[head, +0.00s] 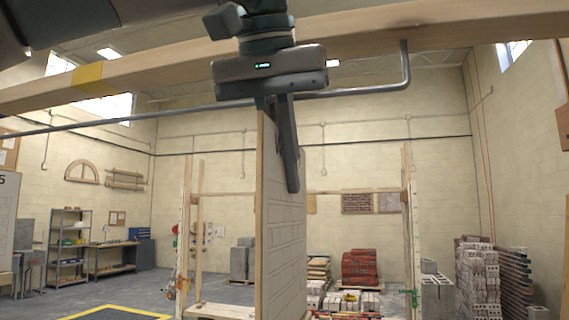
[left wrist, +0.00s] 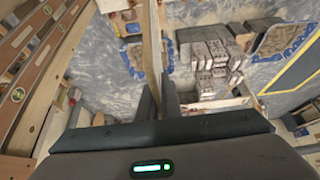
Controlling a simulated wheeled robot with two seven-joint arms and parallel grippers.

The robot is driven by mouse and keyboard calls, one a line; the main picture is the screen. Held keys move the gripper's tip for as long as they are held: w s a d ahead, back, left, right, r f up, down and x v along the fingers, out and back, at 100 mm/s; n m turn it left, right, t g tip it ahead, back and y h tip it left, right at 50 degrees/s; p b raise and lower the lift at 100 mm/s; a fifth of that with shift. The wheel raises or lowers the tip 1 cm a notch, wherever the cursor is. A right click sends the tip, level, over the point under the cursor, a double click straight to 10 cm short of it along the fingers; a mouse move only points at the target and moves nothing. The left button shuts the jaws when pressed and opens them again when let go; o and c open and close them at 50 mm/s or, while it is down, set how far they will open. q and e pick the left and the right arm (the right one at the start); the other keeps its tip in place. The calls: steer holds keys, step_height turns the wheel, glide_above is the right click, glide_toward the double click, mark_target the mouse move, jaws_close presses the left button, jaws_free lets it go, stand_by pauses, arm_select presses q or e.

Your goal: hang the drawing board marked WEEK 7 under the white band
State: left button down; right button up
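My left gripper (head: 277,140) hangs fingers-down at top centre of the head view and is shut on the upper edge of a drawing board (head: 284,245). The board hangs upright, turned nearly edge-on, with a brick pattern on its pale face. No WEEK 7 mark is readable. In the left wrist view the board (left wrist: 152,45) runs away as a thin strip from between the fingers (left wrist: 158,104). A wooden beam (head: 190,72) crosses the top behind the gripper, with a yellow band (head: 88,75) at left. I cannot make out a white band. My right gripper is not visible.
A grey metal rail (head: 370,91) runs below the beam and bends up to it at the right. Beyond stand a timber frame (head: 197,225), red bricks (head: 360,267), block stacks (head: 478,280) and shelves (head: 70,245). Floor is open at lower left.

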arm_select(q)
steer(key=shift+f, duration=0.2)
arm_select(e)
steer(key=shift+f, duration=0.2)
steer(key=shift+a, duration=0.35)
